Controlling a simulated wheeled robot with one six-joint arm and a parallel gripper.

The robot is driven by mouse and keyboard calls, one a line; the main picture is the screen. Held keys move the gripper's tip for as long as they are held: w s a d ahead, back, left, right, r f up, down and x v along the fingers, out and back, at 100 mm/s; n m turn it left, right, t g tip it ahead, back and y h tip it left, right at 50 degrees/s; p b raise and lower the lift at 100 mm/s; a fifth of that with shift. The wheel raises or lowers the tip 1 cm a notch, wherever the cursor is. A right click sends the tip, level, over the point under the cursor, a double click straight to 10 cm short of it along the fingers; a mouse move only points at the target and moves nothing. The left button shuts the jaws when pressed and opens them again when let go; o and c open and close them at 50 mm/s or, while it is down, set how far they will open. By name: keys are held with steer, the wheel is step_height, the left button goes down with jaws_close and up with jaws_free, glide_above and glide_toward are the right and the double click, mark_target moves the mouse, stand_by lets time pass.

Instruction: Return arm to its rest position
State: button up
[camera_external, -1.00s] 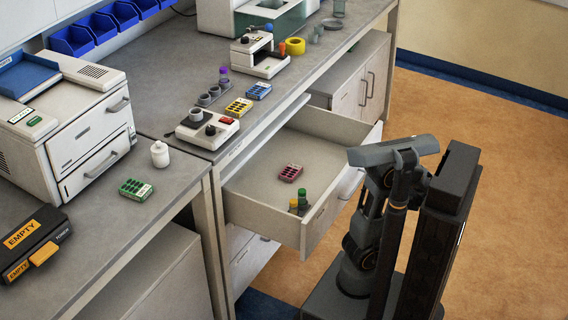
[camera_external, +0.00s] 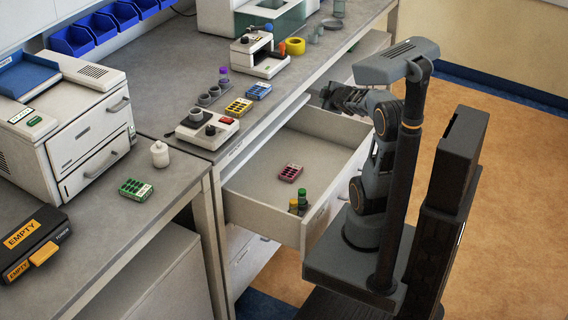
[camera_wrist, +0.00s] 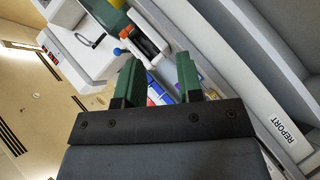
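My arm (camera_external: 372,190) stands at the right of the external view, beside the open drawer. Its upper links are raised and bent, with the forearm pointing left toward the counter. My gripper (camera_external: 325,97) is at the far end of the arm, above the back part of the drawer and near the counter's edge. In the wrist view my gripper (camera_wrist: 158,64) shows two green fingers with a clear gap between them. Nothing is visibly held between them. Blue and red items show behind the gap, apart from the fingers.
The counter (camera_external: 165,85) carries a white device (camera_external: 207,130), tablet packs and a yellow tape roll (camera_external: 295,46). Open floor (camera_external: 510,190) lies right of me.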

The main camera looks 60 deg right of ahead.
steer(key=s+a+r+m+g+y+p, duration=0.1)
steer(key=a+r+m+g+y+p, duration=0.2)
steer(key=a, duration=0.6)
steer(key=s+a+r+g+y+p, duration=0.1)
steer(key=a+y+p, duration=0.25)
steer(key=a, duration=0.55)
steer(key=s+a+r+m+g+y+p, duration=0.2)
steer(key=a+r+p, duration=0.15)
steer(key=a, duration=0.65)
step_height(320, 180, down, 24)
steer(key=d+b, duration=0.1)
steer(key=b, duration=2)
steer(key=shift+w+g, duration=0.35)
steer(key=shift+g, duration=0.05)
steer(key=shift+r, duration=0.1)
